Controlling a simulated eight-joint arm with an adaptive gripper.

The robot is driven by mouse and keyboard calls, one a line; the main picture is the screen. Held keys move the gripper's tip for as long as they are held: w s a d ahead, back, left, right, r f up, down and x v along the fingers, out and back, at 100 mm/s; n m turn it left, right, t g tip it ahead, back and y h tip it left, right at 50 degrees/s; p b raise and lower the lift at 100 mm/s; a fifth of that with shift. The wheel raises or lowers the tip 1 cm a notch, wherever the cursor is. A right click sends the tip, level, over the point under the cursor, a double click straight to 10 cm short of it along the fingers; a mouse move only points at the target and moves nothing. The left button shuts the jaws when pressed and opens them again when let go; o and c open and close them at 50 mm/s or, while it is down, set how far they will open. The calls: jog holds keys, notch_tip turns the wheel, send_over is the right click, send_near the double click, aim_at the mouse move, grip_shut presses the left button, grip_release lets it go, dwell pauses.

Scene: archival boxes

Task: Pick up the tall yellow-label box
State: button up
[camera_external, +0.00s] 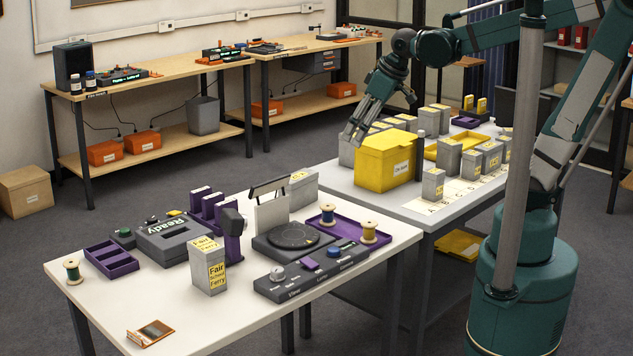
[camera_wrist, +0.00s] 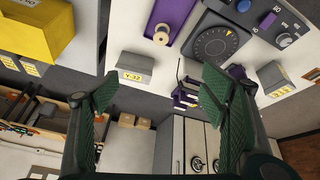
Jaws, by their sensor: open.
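A tall grey box with yellow labels reading "Fair School Ferry" (camera_external: 209,268) stands upright on the front white table in the external view. Another grey box (camera_external: 303,190) stands behind the turntable. In the wrist view a grey box with a yellow "Y-32" label (camera_wrist: 135,66) shows near the table edge, between and beyond my fingers. A second grey yellow-label box (camera_wrist: 272,76) is at right there. My gripper (camera_external: 353,130) is open and empty, raised near the big yellow box; its spread fingers also show in the wrist view (camera_wrist: 157,90).
The large yellow box (camera_external: 384,165) stands at the near end of the right table, with several grey boxes around it. The front table holds a turntable (camera_external: 292,236), a control panel (camera_external: 312,272), purple trays (camera_external: 112,259) and spools. A gap separates the tables from the back benches.

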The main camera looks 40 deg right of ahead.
jog(key=w+a+r+n+g+p, duration=0.1)
jog(key=w+a+n+p, duration=0.1)
jog(key=w+a, duration=0.3)
jog(key=w+a+n+g+p, duration=0.1)
jog(key=w+a+n, duration=0.1)
jog(key=a, duration=0.5)
jog(key=n+g+p, duration=0.3)
jog(key=n+p, duration=0.5)
jog(key=n, duration=0.1)
send_over(204, 244)
jog(key=shift+h, duration=0.4)
jog(key=f, duration=1.5)
jog(key=shift+w+d+f, duration=0.25)
jog(key=shift+d+f, duration=0.05)
jog(key=shift+d, duration=0.05)
jog(key=shift+s+a+f, duration=0.25)
jog(key=shift+a+f, duration=0.15)
jog(key=shift+a, duration=0.05)
jog(key=shift+f, duration=0.1)
jog(key=shift+f, duration=1.2)
jog(key=shift+f, duration=0.1)
